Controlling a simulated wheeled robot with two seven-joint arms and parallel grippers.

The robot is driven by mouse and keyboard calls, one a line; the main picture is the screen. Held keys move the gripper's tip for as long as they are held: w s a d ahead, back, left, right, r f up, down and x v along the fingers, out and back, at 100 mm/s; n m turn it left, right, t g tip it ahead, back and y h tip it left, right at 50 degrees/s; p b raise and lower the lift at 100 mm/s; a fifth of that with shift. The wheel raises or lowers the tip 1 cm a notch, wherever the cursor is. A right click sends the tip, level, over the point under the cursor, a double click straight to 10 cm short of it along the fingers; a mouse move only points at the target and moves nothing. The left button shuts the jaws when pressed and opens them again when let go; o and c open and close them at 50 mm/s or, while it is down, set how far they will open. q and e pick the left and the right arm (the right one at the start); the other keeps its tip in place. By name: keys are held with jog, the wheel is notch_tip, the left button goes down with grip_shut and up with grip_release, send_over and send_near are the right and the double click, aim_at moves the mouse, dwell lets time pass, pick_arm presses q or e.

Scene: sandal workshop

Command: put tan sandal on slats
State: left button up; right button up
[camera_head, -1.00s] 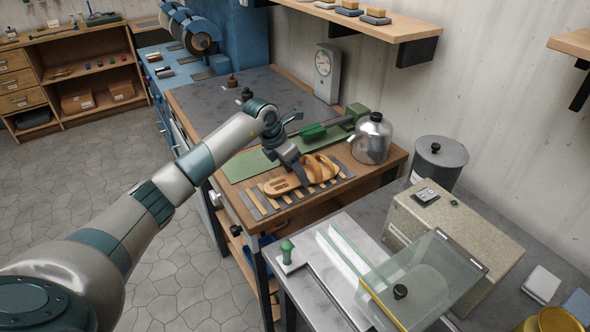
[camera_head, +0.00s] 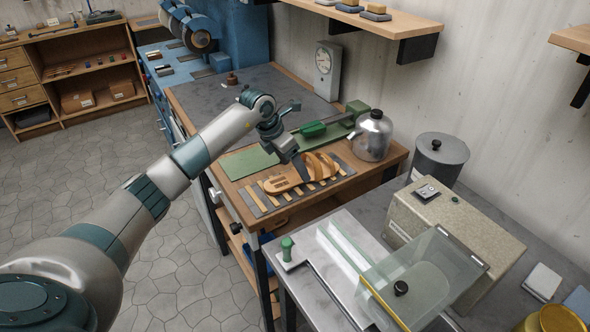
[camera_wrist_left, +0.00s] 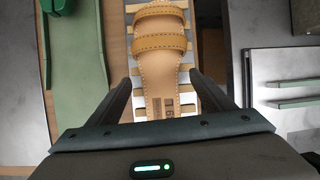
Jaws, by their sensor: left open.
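The tan sandal (camera_head: 282,183) lies on the slats (camera_head: 256,197) on the wooden bench, with its straps toward the right. In the left wrist view the sandal (camera_wrist_left: 158,67) lies lengthwise over the slats (camera_wrist_left: 195,103), between and beyond the two fingers. My left gripper (camera_head: 303,179) is just above the sandal, partly hiding its middle. In the left wrist view my left gripper (camera_wrist_left: 163,90) is open, with its fingers apart on both sides of the sandal and not closed on it. My right gripper is not in view.
A metal canister (camera_head: 371,138) stands at the bench's right. A wall shelf (camera_head: 400,25) hangs above. A glass-covered machine (camera_head: 420,275) stands on the nearer table.

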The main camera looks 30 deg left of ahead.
pick_arm(q)
jog(key=b+v, duration=0.2)
jog(key=v, duration=0.8)
jog(key=shift+b, duration=0.3)
